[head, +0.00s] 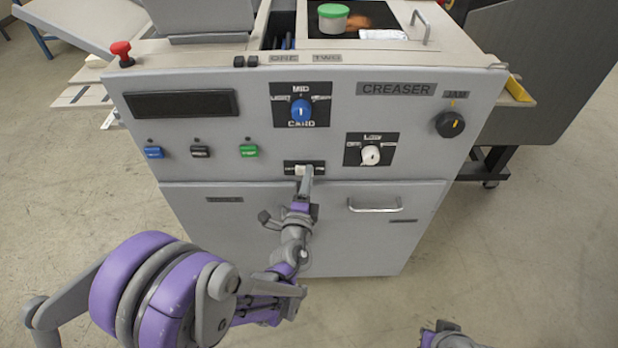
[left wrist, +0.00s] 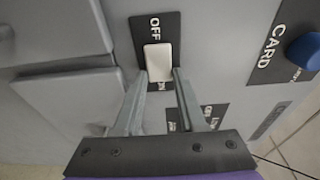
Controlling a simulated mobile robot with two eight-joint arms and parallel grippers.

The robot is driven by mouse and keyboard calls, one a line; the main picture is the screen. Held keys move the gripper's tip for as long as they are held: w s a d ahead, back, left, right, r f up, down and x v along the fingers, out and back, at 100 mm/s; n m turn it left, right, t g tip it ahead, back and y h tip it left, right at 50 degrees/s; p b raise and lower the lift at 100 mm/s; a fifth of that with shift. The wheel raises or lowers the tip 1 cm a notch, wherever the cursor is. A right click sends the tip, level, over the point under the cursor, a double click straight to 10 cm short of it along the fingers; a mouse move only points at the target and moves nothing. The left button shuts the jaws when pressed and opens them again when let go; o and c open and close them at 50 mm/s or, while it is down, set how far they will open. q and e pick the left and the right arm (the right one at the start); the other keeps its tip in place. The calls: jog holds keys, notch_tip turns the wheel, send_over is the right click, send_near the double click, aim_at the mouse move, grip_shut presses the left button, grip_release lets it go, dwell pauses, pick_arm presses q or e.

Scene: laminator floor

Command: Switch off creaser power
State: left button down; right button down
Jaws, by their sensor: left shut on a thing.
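The creaser (head: 395,89) is a grey cabinet with a sloped control panel. Its white power switch (head: 301,169) sits on a small black plate low in the middle of the panel. In the left wrist view the switch (left wrist: 159,62) is a pale rocker on a black plate, with OFF lettered at one end. My left gripper (head: 305,178) is at the switch, and its fingers (left wrist: 160,78) are shut on the switch's near end. The fingers hide part of the switch and the other lettering. Part of my right arm's end (head: 447,335) shows at the bottom edge; its jaws are unclear.
Around the switch are a blue knob (head: 301,110), a white knob (head: 370,155), a black knob (head: 450,124) and blue, black and green buttons (head: 249,151). A red stop button (head: 122,52) and a green-lidded tub (head: 333,18) are on top. A handle (head: 375,207) juts below.

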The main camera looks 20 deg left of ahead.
pick_arm(q)
jog(key=shift+c, duration=2.4)
grip_release()
jog(key=s+d, duration=0.1)
jog(key=s, duration=0.9)
jog(key=shift+s+b, duration=0.4)
